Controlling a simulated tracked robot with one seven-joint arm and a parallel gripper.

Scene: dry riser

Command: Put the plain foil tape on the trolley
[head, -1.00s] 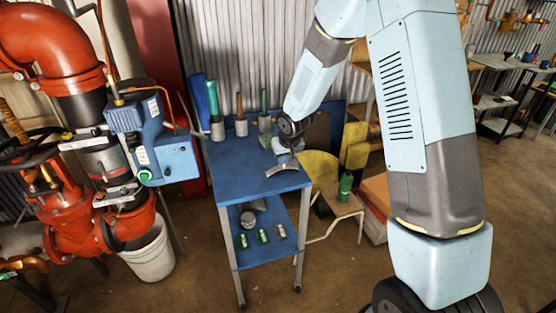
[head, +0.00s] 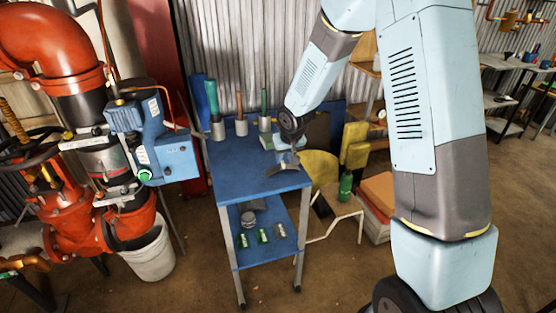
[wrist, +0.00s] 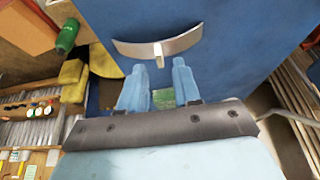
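The blue trolley (head: 228,183) stands in the middle of the head view, with a top deck and a lower shelf. My gripper (wrist: 158,66) is open. Its two blue fingers stand apart with nothing between their tips except the view of the stem's end beyond. In the head view my gripper (head: 287,158) is just above the strip; whether they touch is unclear.
Several handled tools in grey holders (head: 241,128) stand at the deck's back. A greenish box (head: 267,141) sits behind my gripper. The lower shelf holds a grey roll (head: 248,217) and small cans (head: 262,236). A chair with a green bottle (head: 346,184) is to the right.

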